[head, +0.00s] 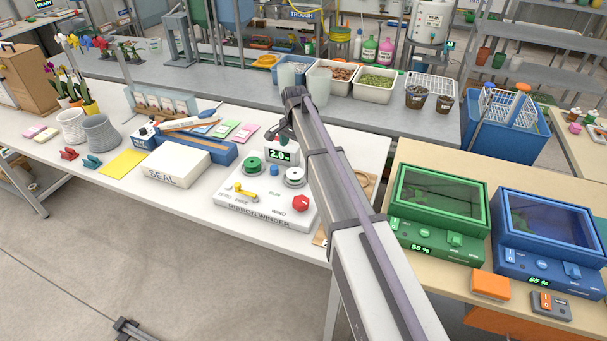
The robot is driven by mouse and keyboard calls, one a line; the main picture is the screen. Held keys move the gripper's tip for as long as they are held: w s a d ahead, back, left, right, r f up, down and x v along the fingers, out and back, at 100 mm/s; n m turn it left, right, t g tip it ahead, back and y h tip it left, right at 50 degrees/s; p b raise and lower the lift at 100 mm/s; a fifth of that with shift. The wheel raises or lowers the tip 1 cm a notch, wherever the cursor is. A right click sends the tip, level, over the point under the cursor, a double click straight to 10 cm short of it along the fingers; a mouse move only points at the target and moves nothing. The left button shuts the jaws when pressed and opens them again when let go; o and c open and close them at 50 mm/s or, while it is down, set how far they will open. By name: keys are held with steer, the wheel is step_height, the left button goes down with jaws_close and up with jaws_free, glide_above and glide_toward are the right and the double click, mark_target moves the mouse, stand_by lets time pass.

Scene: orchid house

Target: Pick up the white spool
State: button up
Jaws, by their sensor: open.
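A spool with a pale, whitish-grey top (294,175) sits on the right part of the white ribbon winder (262,208), beside my arm. It is the only whitish spool I can make out. A green spool (253,164) sits to its left on the same machine. My gripper (278,137) is the small dark end hanging below the far tip of my arm, behind the winder's display and apart from the pale spool. It is open and I see nothing in it. My arm hides part of the table right of the winder.
The winder carries a display (281,154), a yellow lever (243,193) and a red knob (301,202). A green machine (435,211) is on the right table.

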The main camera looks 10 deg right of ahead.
mark_target(296, 172)
step_height(296, 172, down, 12)
steer(key=b, duration=1.1)
steer(key=shift+w+a+r, duration=0.15)
steer(key=shift+r, duration=0.1)
steer(key=shift+r+p, duration=0.3)
steer(key=c, duration=1)
